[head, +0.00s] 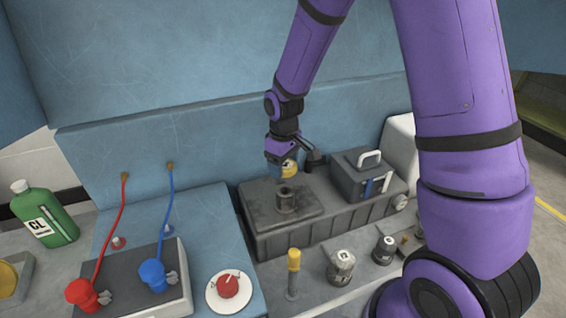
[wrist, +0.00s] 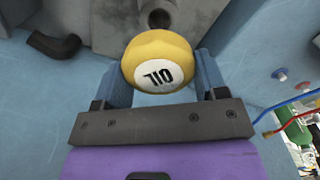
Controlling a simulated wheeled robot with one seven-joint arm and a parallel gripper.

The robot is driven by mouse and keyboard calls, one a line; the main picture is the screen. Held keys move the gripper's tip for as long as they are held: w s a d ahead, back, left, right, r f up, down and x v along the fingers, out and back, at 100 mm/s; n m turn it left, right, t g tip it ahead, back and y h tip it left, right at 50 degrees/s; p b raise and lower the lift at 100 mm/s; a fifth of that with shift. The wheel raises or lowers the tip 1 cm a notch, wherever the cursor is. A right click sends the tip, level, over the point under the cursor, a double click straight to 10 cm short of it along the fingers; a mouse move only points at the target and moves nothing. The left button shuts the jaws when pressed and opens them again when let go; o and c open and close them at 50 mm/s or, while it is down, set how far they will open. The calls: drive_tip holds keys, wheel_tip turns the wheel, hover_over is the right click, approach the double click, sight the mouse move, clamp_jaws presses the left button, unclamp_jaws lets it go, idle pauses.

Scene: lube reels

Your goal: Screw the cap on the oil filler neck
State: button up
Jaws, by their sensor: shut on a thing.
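The yellow cap (wrist: 158,62) with a white label reading OIL is between the two blue fingers of my gripper (wrist: 160,82) in the wrist view. In the head view my gripper (head: 281,163) is shut on the cap (head: 290,168), which is partly hidden by the fingers. The oil filler neck (head: 286,199) is a dark upright tube on the dark grey engine block (head: 250,238). The cap is above the neck, with a visible gap in the head view. In the wrist view a dark round opening (wrist: 159,19) shows just beyond the cap.
A grey box (head: 352,180) with a white handle stands right of the neck. A bent black pipe (head: 313,158) is close behind my gripper. Red (head: 82,292) and blue (head: 152,274) hose ends sit left.

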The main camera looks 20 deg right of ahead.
drive_tip(key=shift+f, duration=0.1)
drive_tip(key=shift+f, duration=2.8)
drive_tip(key=shift+f, duration=0.55)
drive_tip(key=m, duration=0.4)
drive_tip(key=shift+d+m, duration=0.1)
drive_tip(key=shift+m, duration=0.5)
drive_tip(key=shift+m, duration=1.1)
drive_tip(key=m, duration=0.3)
drive_tip(key=shift+d, duration=0.15)
